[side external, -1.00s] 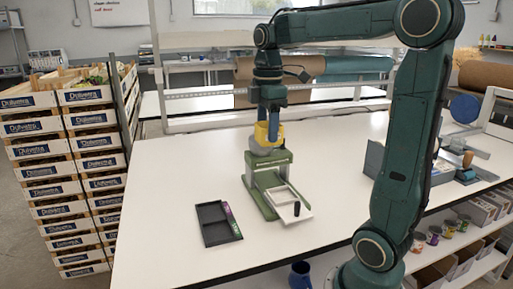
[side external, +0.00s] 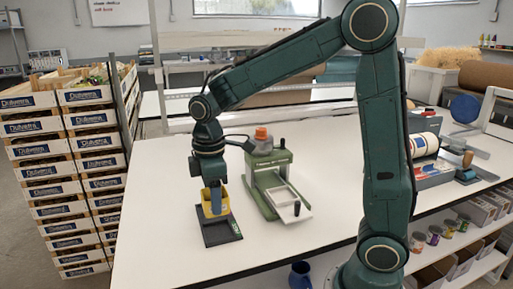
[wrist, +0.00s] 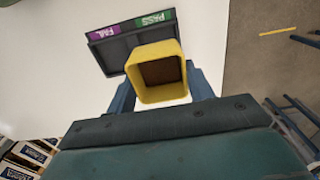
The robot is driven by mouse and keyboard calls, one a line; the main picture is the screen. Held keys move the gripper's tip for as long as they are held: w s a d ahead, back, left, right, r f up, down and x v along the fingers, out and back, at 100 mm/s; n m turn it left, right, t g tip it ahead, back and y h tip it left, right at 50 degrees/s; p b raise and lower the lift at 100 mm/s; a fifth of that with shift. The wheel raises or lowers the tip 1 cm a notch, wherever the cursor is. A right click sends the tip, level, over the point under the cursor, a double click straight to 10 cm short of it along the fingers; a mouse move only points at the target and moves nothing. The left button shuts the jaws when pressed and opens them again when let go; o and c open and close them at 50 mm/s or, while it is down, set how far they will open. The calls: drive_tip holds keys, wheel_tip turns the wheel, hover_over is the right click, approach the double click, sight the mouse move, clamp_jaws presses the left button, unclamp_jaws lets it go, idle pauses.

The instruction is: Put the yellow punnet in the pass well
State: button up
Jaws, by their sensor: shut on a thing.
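The yellow punnet (side external: 215,210) is held by my gripper (side external: 212,198), which is shut on it. The punnet hangs above the far part of the dark two-well tray (side external: 222,237). In the wrist view the punnet (wrist: 158,50) appears square, with a dark brown inside, between my blue fingers. The tray (wrist: 108,55) there has a purple FAIL label (wrist: 109,32) on the left and a green PASS label (wrist: 154,18) on the right. The punnet overlaps the PASS side and hides most of that well. I cannot tell whether its base touches the tray.
A green bench device (side external: 265,180) with a grey and orange top (side external: 262,138) stands right of the tray. A grey box-like machine (side external: 430,170) is farther right. Stacked crates (side external: 65,170) stand left, off the table.

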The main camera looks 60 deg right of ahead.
drive_tip(key=shift+f, duration=0.25)
drive_tip(key=shift+f, duration=2.55)
drive_tip(key=shift+f, duration=0.7)
idle(0.9)
drive_tip(key=o, duration=1)
drive_tip(key=shift+o, duration=0.2)
drive_tip(key=shift+r, duration=0.2)
drive_tip(key=shift+r, duration=3.8)
